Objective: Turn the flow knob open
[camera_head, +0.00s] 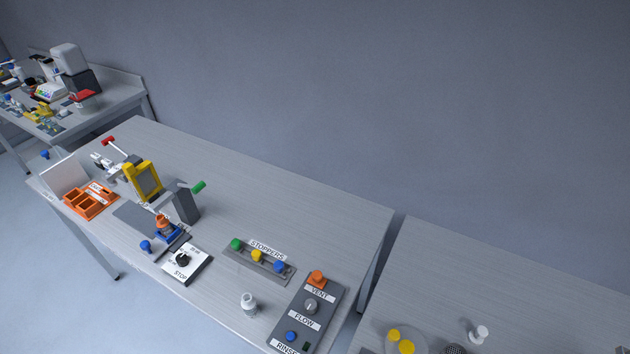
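The flow knob (310,306) is a round grey-white dial on a dark panel (325,314) near the front right of the long table. The label FLOW sits just below it, and the label VENT just above it. A small light mark shows on the knob, but its exact angle is too small to tell. An orange knob (317,278) is above it and a blue button (291,336) below it, by the label RINSE. Neither of my grippers shows in the head view.
A stoppers rack (262,266) with green, yellow and blue stoppers is left of the panel. A small white bottle (249,304) stands close to its left. A white STOP dial box (182,263) is further left. A second table (500,280) adjoins at right.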

